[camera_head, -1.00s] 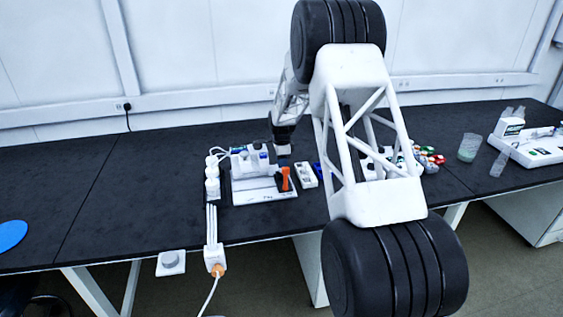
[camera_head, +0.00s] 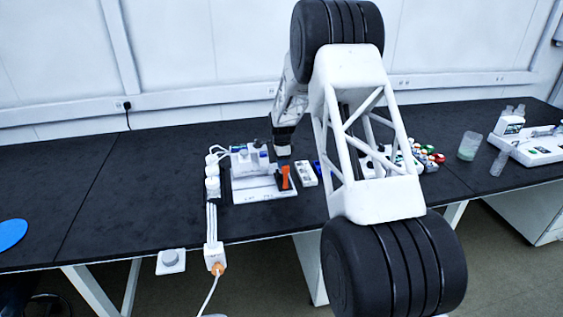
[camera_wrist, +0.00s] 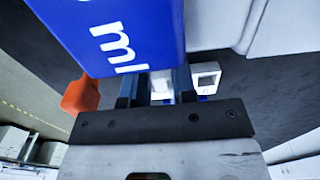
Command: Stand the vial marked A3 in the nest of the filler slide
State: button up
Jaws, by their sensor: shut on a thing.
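My gripper (camera_head: 284,153) is over the right side of the white filler unit (camera_head: 243,165), just behind its orange part (camera_head: 285,171). In the wrist view my gripper (camera_wrist: 160,78) is shut on a small pale thing (camera_wrist: 161,86), likely the vial. Its marking cannot be read, and most of it is hidden between the fingers. A blue face with "ml" lettering (camera_wrist: 115,32) fills the upper left close to the camera, and the orange part (camera_wrist: 80,94) is left of the fingers. The slide's nest cannot be made out clearly.
The filler's white base plate (camera_head: 245,193) lies on the black bench. A small white block (camera_head: 306,173) is close on its right. Several coloured caps (camera_head: 430,156) and a clear beaker (camera_head: 468,147) are farther right. The bench to the left is mostly clear.

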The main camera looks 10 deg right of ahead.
jog(key=shift+f, duration=0.9)
dwell(0.5)
jog(key=o, duration=1)
jog(key=shift+r, duration=0.1)
jog(key=shift+r, duration=3.95)
